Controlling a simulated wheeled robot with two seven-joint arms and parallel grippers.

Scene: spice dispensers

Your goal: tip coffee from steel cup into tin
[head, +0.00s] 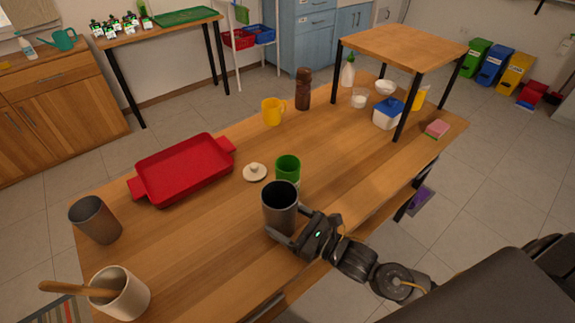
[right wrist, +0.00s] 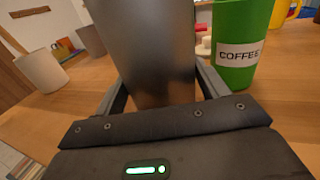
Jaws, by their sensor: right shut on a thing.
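The dark grey steel cup (head: 280,208) is upright near the table's front edge, between the fingers of my right gripper (head: 293,232). It also fills the middle of the right wrist view (right wrist: 150,50), with a finger on each side. I cannot tell whether its base touches the table, and its contents are not clear. The green tin (head: 288,168) stands just behind it, open at the top; its label reads COFFEE in the right wrist view (right wrist: 238,45). A cream lid with a knob (head: 255,173) lies left of the tin. My left gripper is not in view.
A red tray (head: 185,168) lies to the left. A second grey cup (head: 95,219) and a cream pot with a wooden spoon (head: 122,295) stand at the near left. A yellow mug (head: 272,111) and brown bottle (head: 303,89) stand behind. Table right of the tin is clear.

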